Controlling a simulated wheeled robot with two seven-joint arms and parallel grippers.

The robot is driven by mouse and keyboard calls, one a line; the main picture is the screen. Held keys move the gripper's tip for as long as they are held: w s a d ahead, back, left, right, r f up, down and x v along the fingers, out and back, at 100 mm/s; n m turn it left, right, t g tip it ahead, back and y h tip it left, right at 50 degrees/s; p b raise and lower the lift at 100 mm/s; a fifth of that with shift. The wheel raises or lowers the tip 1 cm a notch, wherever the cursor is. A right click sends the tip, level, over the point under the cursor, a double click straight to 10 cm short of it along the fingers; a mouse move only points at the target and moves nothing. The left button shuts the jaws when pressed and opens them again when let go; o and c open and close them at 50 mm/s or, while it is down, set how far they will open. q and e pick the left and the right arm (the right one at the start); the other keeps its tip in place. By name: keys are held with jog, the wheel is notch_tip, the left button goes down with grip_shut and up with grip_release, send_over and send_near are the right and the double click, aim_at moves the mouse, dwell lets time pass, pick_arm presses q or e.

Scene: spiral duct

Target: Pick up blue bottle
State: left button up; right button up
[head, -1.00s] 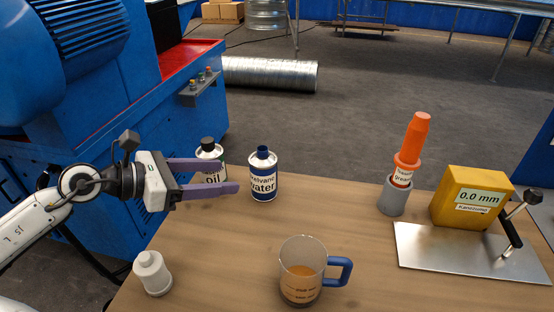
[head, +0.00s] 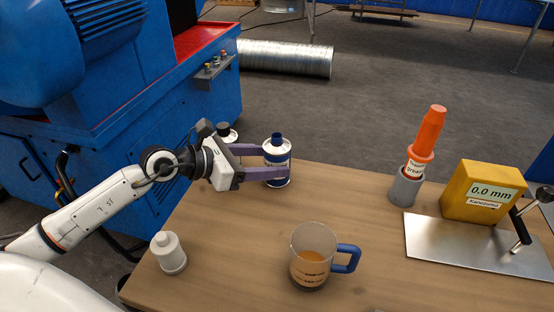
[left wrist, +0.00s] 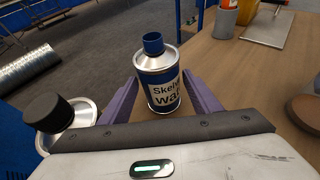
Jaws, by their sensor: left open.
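The blue bottle (head: 277,165) is a small can with a blue cap and a white and blue label, standing upright near the table's far left edge. It also shows in the left wrist view (left wrist: 157,78), where its label reads in part "Skelv" and "wa". My left gripper (head: 274,160) is open, with its purple fingers on either side of the bottle. In the left wrist view the fingers (left wrist: 160,102) flank the bottle's lower body; I cannot tell whether they touch it. My right gripper is not in view.
A black-capped oil can (left wrist: 55,118) stands close beside my left gripper, mostly hidden in the head view.

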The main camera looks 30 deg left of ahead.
pick_arm(q)
jog(key=shift+w+d+f, duration=0.15)
jog(key=shift+w+d, duration=0.05)
jog(key=shift+w, duration=0.1)
jog(key=c, duration=1)
jog(key=shift+c, duration=0.3)
